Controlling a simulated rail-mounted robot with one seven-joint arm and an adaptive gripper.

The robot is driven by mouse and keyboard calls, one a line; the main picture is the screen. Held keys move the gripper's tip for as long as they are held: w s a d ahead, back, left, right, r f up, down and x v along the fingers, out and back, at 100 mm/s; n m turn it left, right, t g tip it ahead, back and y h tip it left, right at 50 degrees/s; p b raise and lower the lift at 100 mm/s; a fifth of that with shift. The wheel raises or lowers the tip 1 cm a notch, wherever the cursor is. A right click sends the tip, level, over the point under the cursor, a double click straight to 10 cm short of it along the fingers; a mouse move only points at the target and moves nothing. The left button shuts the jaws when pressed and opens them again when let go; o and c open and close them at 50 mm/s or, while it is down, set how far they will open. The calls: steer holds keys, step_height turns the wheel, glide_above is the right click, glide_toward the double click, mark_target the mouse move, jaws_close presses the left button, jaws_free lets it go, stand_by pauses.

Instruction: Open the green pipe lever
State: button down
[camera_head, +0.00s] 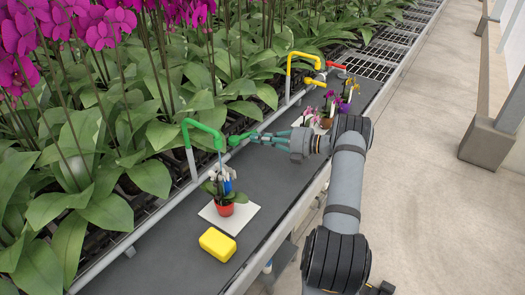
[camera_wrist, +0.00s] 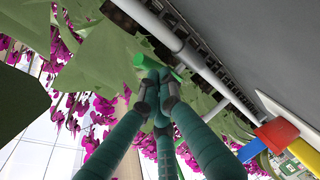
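The green pipe (camera_head: 205,130) rises on a grey post from the left edge of the dark bench and bends over it in the head view. Its green lever (camera_head: 234,140) points right, toward my gripper. My gripper (camera_head: 245,138) reaches in from the right with its teal fingertips at the lever. In the wrist view, the fingers of my gripper (camera_wrist: 160,78) converge and look closed together. Green lever parts (camera_wrist: 145,61) show right beyond the tips. The fingertips hide part of the lever, and I cannot tell whether they hold it.
A potted white orchid in a red pot (camera_head: 226,209) stands on a white plate (camera_head: 211,216) below the green pipe. A yellow sponge (camera_head: 217,244) lies in front. A yellow pipe (camera_head: 291,64) and a red lever (camera_head: 336,66) are farther back. Dense orchid leaves (camera_head: 140,180) border the left.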

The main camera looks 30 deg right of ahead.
steer(key=shift+w+d, duration=0.2)
steer(key=shift+w, duration=0.5)
stand_by(0.3)
steer(key=shift+s+d+r+p, duration=0.15)
steer(key=shift+s+r+p, duration=0.05)
steer(key=shift+s+p, duration=0.1)
steer(key=w+d+v, duration=0.1)
steer(key=v, duration=1.1)
steer(key=shift+d, duration=0.25)
